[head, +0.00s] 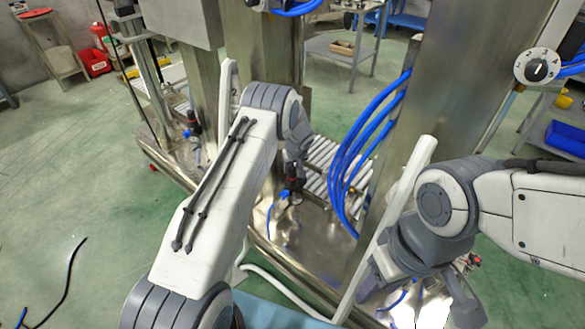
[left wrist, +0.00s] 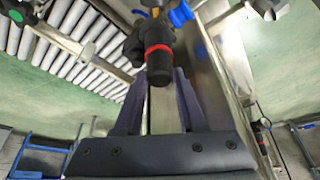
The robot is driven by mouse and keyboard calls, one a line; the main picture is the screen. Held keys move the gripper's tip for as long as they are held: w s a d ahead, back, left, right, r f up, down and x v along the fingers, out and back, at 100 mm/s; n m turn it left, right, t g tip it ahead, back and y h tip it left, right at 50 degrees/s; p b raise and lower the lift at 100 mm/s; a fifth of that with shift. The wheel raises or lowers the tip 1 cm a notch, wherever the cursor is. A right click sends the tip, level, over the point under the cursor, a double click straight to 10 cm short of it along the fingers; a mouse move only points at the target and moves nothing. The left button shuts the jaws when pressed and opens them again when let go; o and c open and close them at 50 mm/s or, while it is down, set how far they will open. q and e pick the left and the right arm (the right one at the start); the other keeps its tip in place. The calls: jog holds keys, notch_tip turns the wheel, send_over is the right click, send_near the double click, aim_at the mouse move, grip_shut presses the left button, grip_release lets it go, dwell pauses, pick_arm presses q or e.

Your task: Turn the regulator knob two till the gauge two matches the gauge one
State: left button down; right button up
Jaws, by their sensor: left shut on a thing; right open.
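A black regulator knob with a red ring (left wrist: 158,62) stands between the fingertips of my left gripper (head: 293,174) in the left wrist view. The fingers are shut on it from both sides. In the head view the knob (head: 292,184) is mostly hidden by my gripper, with a blue fitting beside it. Another similar black regulator (head: 193,120) with a blue fitting is further left. I cannot read a number on either, nor make out either gauge's needle. My right gripper (head: 417,302) is open and empty, low at the right in front of the machine.
Metal rollers (head: 325,160) lie behind the held knob. Blue hoses (head: 360,140) hang down by a steel column right of it. A round white dial (head: 537,67) is at upper right. The green floor at left is mostly clear.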

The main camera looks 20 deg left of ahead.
pick_arm(q)
jog(key=shift+s+a+r+m+h+p, duration=0.1)
jog(key=shift+m+h+p, duration=0.1)
jog(key=shift+m+p, duration=0.35)
jog(key=shift+r+m+h+p, duration=0.1)
jog(key=shift+m+h+p, duration=0.1)
jog(key=shift+m+p, duration=0.35)
jog(key=shift+f+m+t+h+p, duration=0.25)
jog(key=shift+m+h+p, duration=0.25)
jog(key=shift+m+p, duration=0.95)
jog(key=shift+c, duration=2.4)
grip_release()
jog(key=shift+r, duration=0.1)
jog(key=v, duration=1)
jog(key=shift+s+r, duration=0.1)
jog(key=shift+r, duration=0.05)
